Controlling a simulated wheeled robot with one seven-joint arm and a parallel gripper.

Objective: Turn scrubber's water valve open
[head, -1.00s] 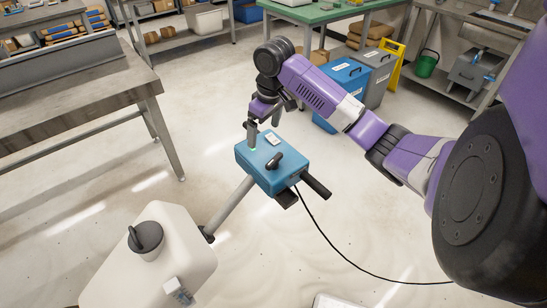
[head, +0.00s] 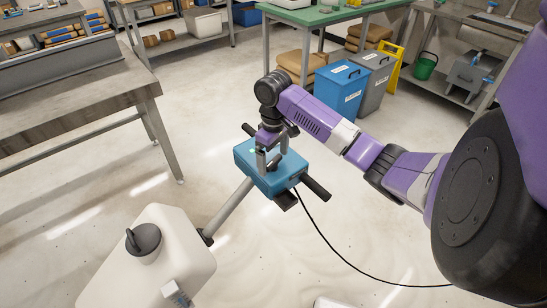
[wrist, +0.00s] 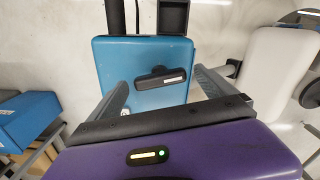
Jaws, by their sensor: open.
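The scrubber's blue box (head: 262,180) sits at the top of a grey pole (head: 228,208). A black bar-shaped valve lever (wrist: 160,77) is on the box's face, lying roughly crosswise in the wrist view. My gripper (head: 272,158) is open over the box. In the wrist view its two fingers (wrist: 160,84) stand apart, one on each side of the lever, with clear space between them and it. In the head view the fingers partly hide the lever. How far the fingertips are from the box face is hard to tell.
The scrubber's white tank (head: 150,262) with a black cap stands at lower left. Black handles (head: 315,187) stick out from the box, and a black cable (head: 325,245) runs across the floor. A grey table (head: 80,110) is at left; bins (head: 340,88) stand behind.

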